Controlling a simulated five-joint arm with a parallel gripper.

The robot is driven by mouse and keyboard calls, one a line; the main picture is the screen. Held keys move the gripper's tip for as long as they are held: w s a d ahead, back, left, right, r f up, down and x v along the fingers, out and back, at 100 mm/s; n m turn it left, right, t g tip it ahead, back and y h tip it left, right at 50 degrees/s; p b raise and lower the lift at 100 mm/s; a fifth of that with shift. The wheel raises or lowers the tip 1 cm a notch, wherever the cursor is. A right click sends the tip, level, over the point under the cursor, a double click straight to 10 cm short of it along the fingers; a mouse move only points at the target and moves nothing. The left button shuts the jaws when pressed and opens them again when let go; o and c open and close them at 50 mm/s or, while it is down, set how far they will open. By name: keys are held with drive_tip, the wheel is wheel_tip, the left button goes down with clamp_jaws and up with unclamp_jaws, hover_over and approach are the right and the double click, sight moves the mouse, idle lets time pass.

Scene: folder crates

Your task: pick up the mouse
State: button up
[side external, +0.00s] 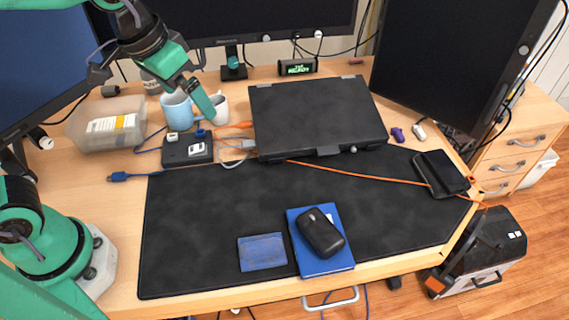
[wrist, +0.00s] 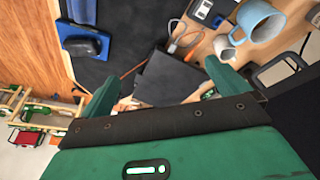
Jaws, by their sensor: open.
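The mouse (side external: 320,232) is black and lies on a blue book (side external: 330,266) on the dark desk mat, near the desk's front edge. In the wrist view the mouse (wrist: 82,46) and the blue book (wrist: 66,31) show at the upper left. My gripper (side external: 205,100) is raised at the back left, by the mugs and far from the mouse. In the wrist view my gripper (wrist: 163,74) is open, with its two green fingers apart and nothing held between them.
A closed black laptop (side external: 310,112) lies behind the mat (side external: 205,235). A blue wallet-like item (side external: 262,252) lies left of the book. Mugs (side external: 178,113), a plastic box (side external: 105,130) and a black hub (side external: 186,150) stand at the left. An orange cable (side external: 350,174) crosses the mat.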

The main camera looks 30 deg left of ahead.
drive_tip(key=w+d+f+m+g, duration=0.1)
drive_tip(key=w+d+f, duration=0.25)
drive_tip(key=d, duration=0.45)
drive_tip(key=m+g+y, duration=0.1)
drive_tip(key=m+g, duration=0.1)
hover_over(321, 228)
wheel_tip(321, 228, down, 11)
drive_tip(key=shift+s+f, duration=0.1)
drive_tip(key=shift+f, duration=3.95)
drive_tip(key=c, duration=0.7)
drive_tip(key=shift+o, duration=0.2)
drive_tip(key=shift+r, duration=0.2)
